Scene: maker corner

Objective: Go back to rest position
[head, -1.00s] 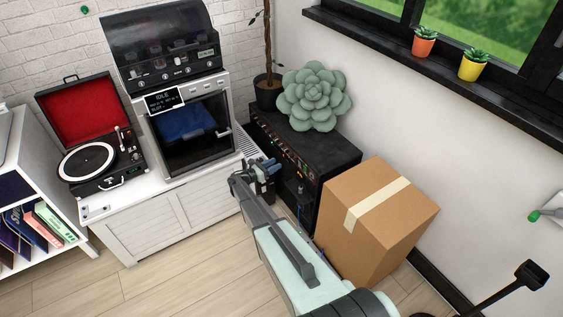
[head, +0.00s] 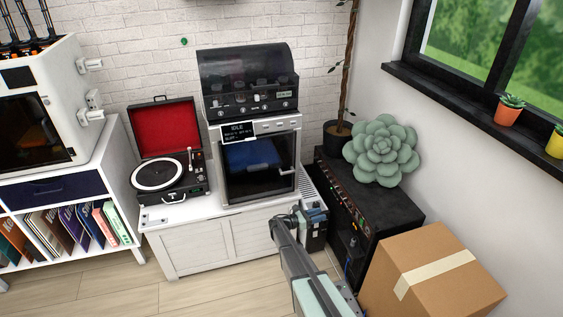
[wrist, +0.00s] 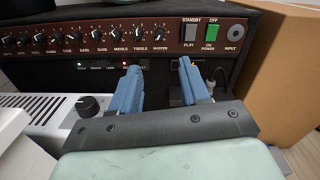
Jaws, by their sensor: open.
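My gripper (wrist: 165,88) shows in the wrist view with its two blue fingers apart and nothing between them. Its fingertips are in front of the black amplifier (wrist: 110,28), just below the row of knobs and the standby and power switches. I cannot tell whether the fingers touch the panel. In the head view my arm reaches up from the bottom, and the gripper end (head: 312,212) is between the white cabinet (head: 200,245) and the amplifier (head: 405,212).
A cardboard box (head: 430,275) stands right of the amplifier, close to my arm. A printer-like machine (head: 258,165) and an open turntable (head: 165,175) stand on the cabinet. A succulent (head: 382,150) sits on the amplifier. The floor (head: 120,285) at front left is clear.

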